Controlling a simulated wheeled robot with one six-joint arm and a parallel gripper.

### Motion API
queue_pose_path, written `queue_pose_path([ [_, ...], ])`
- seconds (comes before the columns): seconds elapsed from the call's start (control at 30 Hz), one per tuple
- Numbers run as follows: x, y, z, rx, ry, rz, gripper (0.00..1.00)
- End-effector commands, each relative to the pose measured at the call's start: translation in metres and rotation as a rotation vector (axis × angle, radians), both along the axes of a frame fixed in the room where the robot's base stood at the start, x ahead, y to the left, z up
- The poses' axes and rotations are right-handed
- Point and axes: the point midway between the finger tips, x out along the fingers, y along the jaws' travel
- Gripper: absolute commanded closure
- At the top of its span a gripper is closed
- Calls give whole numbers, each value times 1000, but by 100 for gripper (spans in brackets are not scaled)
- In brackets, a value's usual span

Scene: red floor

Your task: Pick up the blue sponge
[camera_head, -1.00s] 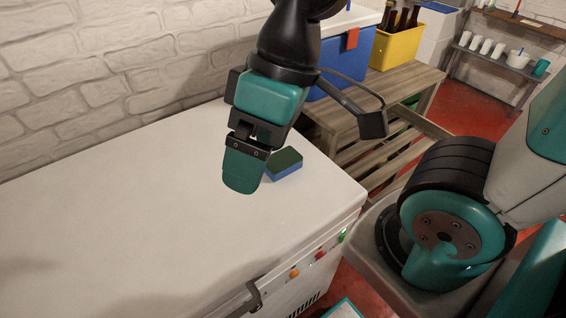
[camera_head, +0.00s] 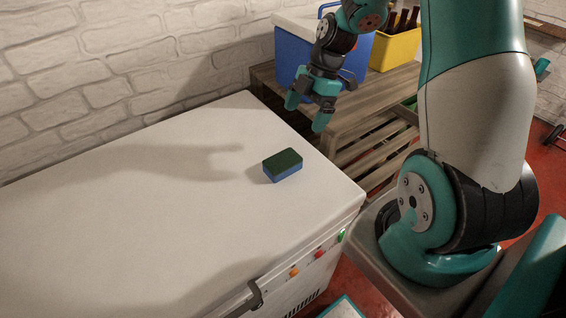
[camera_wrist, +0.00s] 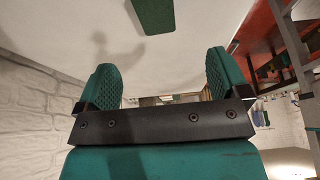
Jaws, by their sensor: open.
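The blue sponge (camera_head: 282,166) has a dark green top and lies flat on the white chest's lid (camera_head: 130,215), near its right end. In the wrist view the sponge's green face (camera_wrist: 161,17) shows at the top edge, partly cut off. My gripper (camera_head: 307,108) is open and empty, up and to the right of the sponge in the head view, apart from it. In the wrist view both teal fingers (camera_wrist: 160,85) stand wide apart with nothing between them.
A wooden slatted table (camera_head: 375,110) stands behind the chest, with a blue cooler (camera_head: 293,56) and a yellow crate of bottles (camera_head: 396,48) on it. A white brick wall (camera_head: 100,70) runs along the back. The lid around the sponge is clear.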

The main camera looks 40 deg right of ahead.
Motion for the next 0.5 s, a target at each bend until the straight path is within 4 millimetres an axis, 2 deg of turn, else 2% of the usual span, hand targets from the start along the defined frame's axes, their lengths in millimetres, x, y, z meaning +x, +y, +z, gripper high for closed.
queue_pose_path([
  [0.3,-1,29,-65,2,6,0,6],
  [0.5,0,37,-85,0,3,0,6],
])
